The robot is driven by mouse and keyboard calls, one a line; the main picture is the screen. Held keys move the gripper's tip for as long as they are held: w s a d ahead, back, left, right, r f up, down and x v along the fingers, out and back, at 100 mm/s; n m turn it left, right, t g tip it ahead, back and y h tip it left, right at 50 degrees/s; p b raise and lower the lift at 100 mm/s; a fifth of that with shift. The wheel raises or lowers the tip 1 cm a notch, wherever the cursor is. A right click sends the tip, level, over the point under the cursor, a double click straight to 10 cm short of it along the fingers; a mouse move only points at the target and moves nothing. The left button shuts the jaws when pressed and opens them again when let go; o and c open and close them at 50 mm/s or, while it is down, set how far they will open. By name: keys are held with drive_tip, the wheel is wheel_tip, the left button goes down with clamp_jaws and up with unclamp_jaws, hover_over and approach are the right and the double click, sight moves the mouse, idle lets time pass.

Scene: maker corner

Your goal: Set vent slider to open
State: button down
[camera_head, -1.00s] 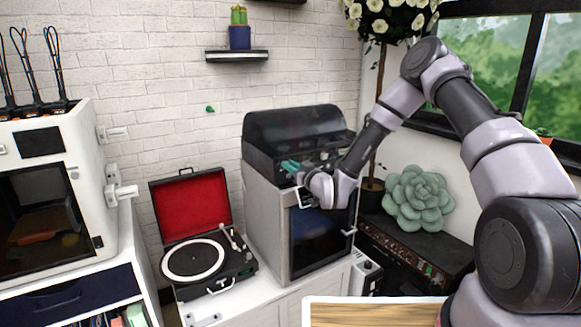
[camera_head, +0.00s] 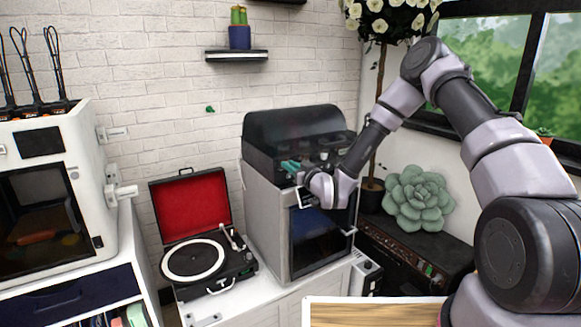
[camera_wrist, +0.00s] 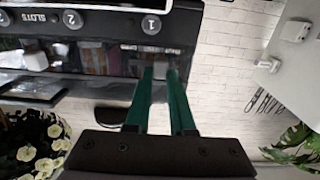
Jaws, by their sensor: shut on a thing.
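My gripper (camera_head: 290,166) is at the upper front left of the grey machine with a dark hood (camera_head: 296,125). In the wrist view its green fingers (camera_wrist: 160,76) reach the machine's dark control panel (camera_wrist: 95,57). They are shut on a small grey piece, the vent slider (camera_wrist: 158,73), at the panel's edge. The fingers hide most of the slider, and I cannot read its setting. Small lettering shows beside it, too blurred to read. Round numbered knobs (camera_wrist: 151,24) sit on the same panel, near the word SLOTS.
An open record player (camera_head: 197,258) with a red lid stands left of the machine. A white 3D-printer-like cabinet (camera_head: 90,150) is at the far left. A green succulent (camera_head: 417,198) sits on a dark amplifier (camera_head: 420,245) at right. A wall shelf (camera_head: 237,55) is above.

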sight(294, 160)
idle(0.4)
drive_tip(key=w+d, duration=0.2)
drive_tip(key=d, duration=0.1)
drive_tip(key=c, duration=0.8)
unclamp_jaws()
drive_tip(key=shift+o, duration=0.2)
drive_tip(key=shift+s, duration=0.1)
drive_tip(key=v, duration=1)
drive_tip(key=shift+s+d, duration=0.25)
drive_tip(key=shift+s, duration=0.05)
